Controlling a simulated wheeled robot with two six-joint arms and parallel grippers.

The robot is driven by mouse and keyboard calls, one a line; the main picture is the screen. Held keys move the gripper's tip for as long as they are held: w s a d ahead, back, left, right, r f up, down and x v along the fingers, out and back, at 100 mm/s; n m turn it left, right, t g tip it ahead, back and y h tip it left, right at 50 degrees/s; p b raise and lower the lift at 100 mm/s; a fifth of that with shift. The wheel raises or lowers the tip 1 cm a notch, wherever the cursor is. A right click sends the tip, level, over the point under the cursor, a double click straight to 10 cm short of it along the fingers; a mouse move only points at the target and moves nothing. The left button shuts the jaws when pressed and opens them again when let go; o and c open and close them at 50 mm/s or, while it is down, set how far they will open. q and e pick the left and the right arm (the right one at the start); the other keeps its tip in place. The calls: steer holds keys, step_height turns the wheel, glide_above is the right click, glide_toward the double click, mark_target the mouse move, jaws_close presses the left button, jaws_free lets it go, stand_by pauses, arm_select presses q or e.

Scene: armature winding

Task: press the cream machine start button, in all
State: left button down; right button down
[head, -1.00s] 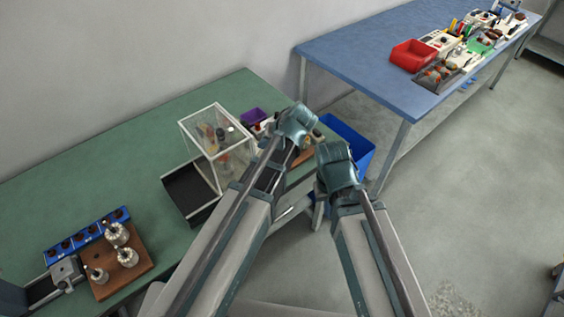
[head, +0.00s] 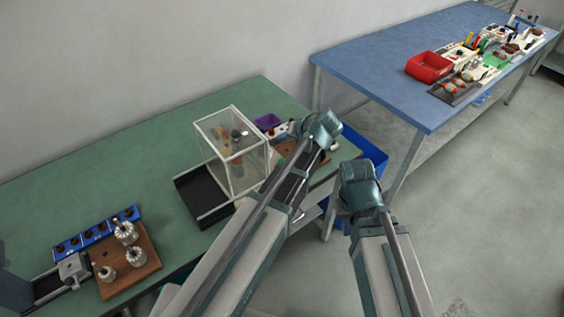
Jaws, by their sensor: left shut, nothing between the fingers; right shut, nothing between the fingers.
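A clear-walled machine with a cream frame (head: 232,152) stands on the green table (head: 120,160), with a dark tray at its front left. A small pale panel with dark and red spots (head: 279,131) sits just behind its right side, partly covered by my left arm; I cannot tell whether this is the start button. My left gripper (head: 321,130) is shut and empty over the table's right end, right of the machine; its fingertips are mostly hidden. My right gripper (head: 358,186) is shut and empty, lower and further right, over the floor; its wrist hides its fingers.
A purple bin (head: 267,121) stands behind the machine. A brown board (head: 130,268) with metal armatures and blue holders (head: 96,233) are at the front left. A blue bin (head: 362,150) is beyond my arms. A blue table (head: 400,75) with a red bin (head: 429,66) stands at the right.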

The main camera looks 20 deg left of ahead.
arm_select(q)
steer(key=shift+f+b, duration=3.7)
steer(key=shift+f, duration=0.25)
steer(key=shift+f, duration=0.1)
steer(key=shift+f+b, duration=0.3)
steer(key=shift+b, duration=0.1)
